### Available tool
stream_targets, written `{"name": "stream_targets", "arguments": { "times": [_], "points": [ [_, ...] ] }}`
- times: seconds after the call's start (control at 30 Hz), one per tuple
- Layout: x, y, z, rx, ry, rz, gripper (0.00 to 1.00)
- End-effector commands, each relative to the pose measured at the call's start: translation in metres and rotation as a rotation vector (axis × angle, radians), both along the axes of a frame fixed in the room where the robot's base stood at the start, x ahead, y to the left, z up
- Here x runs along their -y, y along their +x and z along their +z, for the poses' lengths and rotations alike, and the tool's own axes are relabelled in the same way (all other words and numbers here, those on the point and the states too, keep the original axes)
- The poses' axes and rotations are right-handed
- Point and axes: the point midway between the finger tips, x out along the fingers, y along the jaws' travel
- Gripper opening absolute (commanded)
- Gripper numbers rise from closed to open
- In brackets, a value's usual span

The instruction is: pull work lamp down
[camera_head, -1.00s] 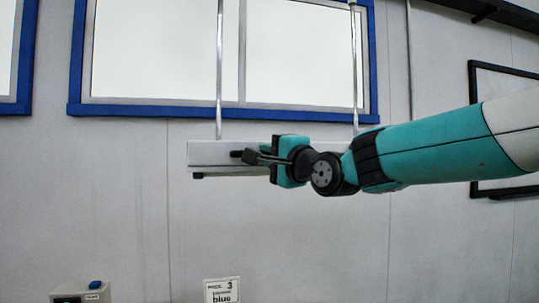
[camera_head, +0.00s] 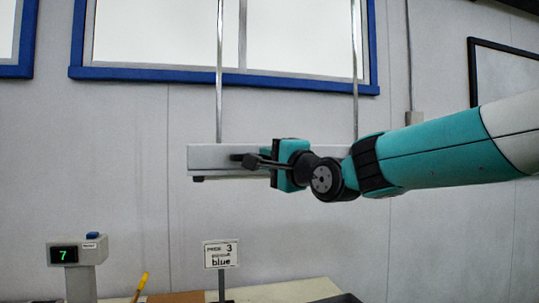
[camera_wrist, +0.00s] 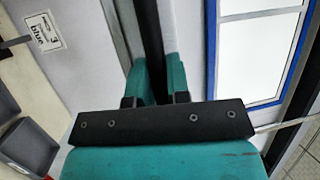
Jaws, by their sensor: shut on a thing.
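The work lamp (camera_head: 228,157) is a long pale grey bar hanging level from two thin metal rods (camera_head: 219,80) in front of the wall. My gripper (camera_head: 258,161) is shut on the lamp near its middle, coming from the right. My wrist and forearm hide much of the lamp's right half. In the wrist view, the teal fingers of my gripper (camera_wrist: 156,78) close from both sides on a dark strip that runs up the picture. Where exactly they touch the lamp is hard to tell.
A blue-framed window (camera_head: 290,82) is above the lamp. Below are a pale table (camera_head: 290,291), a sign reading "3 blue" (camera_head: 221,254), a device displaying 7 (camera_head: 76,252) and a yellow-handled tool (camera_head: 140,286). Clear space separates the lamp from the sign.

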Motion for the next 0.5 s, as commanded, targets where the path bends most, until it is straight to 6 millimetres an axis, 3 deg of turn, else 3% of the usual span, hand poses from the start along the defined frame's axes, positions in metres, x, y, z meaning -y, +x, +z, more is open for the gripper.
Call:
{"name": "stream_targets", "arguments": {
  "times": [0.03, 0.2, 0.33, 0.5],
  "points": [
    [-0.001, 0.000, -0.039, -0.010, -0.006, 0.002, 0.00],
    [-0.001, 0.000, -0.091, -0.011, -0.006, 0.003, 0.00],
    [-0.001, 0.000, -0.122, -0.011, -0.006, 0.003, 0.00],
    [-0.001, 0.000, -0.144, -0.010, -0.004, 0.003, 0.00]
  ]
}}
